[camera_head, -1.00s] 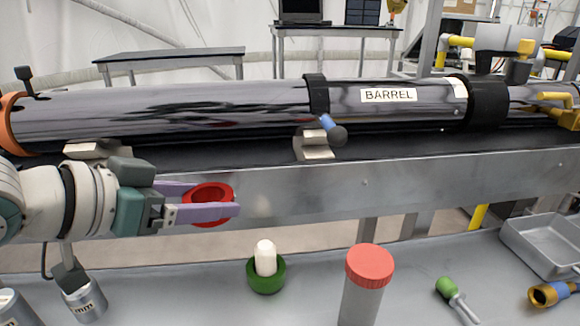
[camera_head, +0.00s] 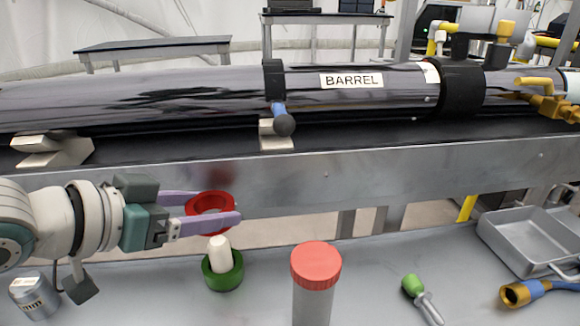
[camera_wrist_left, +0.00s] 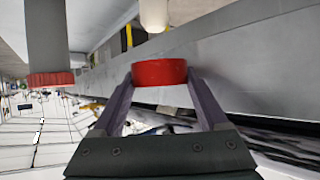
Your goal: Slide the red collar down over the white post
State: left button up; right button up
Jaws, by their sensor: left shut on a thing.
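The red collar (camera_head: 229,203) is an open ring held level between the two purple fingers of my left gripper (camera_head: 222,208). In the left wrist view the collar (camera_wrist_left: 159,72) sits between the fingertips, with a finger at each side. The white post (camera_head: 219,255) stands upright in a round green base (camera_head: 223,275) on the bench. In the head view its top is just below the lower finger and slightly right of the collar's middle. The collar is above the post and not around it. The post (camera_wrist_left: 154,14) also shows beyond the collar in the wrist view. My right gripper is not in view.
A green-handled tool (camera_head: 413,286), a brass-ended blue fitting (camera_head: 516,294) and a metal tray (camera_head: 497,240) lie farther right. A metal can (camera_head: 35,295) is at left. A long rail and barrel (camera_head: 350,80) run behind.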

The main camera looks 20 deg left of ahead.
aim_at(211, 258)
pick_arm(q)
jog(key=shift+f+b, duration=1.45)
jog(key=shift+f, duration=1.4)
jog(key=shift+f, duration=0.25)
jog(key=shift+f+b, duration=1.05)
jog(key=shift+f, duration=0.35)
jog(key=o, duration=1.4)
jog(key=shift+c, duration=0.2)
jog(key=p+v, duration=0.4)
jog(key=v, duration=0.6)
jog(key=shift+d+f, duration=0.1)
